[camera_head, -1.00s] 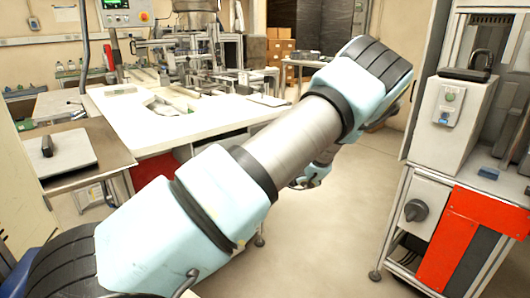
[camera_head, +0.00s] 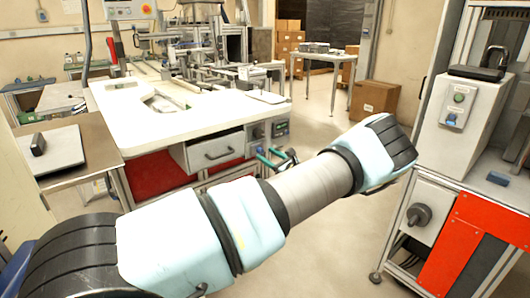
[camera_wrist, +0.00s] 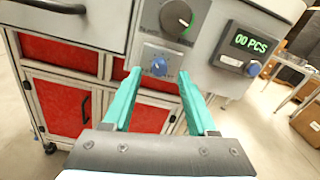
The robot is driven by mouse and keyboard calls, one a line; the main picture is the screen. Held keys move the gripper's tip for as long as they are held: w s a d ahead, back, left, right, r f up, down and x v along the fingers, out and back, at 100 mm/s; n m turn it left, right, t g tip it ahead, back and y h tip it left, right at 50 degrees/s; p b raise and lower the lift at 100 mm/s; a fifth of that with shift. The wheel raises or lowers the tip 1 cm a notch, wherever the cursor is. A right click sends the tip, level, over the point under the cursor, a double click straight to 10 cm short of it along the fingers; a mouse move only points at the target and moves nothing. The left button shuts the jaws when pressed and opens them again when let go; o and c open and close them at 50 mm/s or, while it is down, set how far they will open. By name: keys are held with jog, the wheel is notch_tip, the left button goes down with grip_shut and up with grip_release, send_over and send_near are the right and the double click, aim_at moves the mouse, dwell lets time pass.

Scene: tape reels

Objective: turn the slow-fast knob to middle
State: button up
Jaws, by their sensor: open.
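In the wrist view a panel on the bench front carries a big dark knob (camera_wrist: 175,17) with a green mark. Below it is a small blue knob (camera_wrist: 159,66) on a pale plate. I cannot read the labels well enough to tell which is the slow-fast knob. My gripper (camera_wrist: 160,74) has its two teal fingers apart, with the blue knob showing between the tips; contact cannot be told. In the head view my gripper (camera_head: 270,157) is at the bench's right front, partly behind my arm, and the panel (camera_head: 257,132) is small there.
A counter (camera_wrist: 252,47) reading "00 PCS", with its own blue knob, sits right of the panel. A drawer (camera_head: 215,150) and red cabinet doors (camera_wrist: 65,98) are left and below. A machine cabinet (camera_head: 452,115) stands right. Floor between is clear.

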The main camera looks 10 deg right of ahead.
jog(key=shift+x, duration=1.1)
grip_shut()
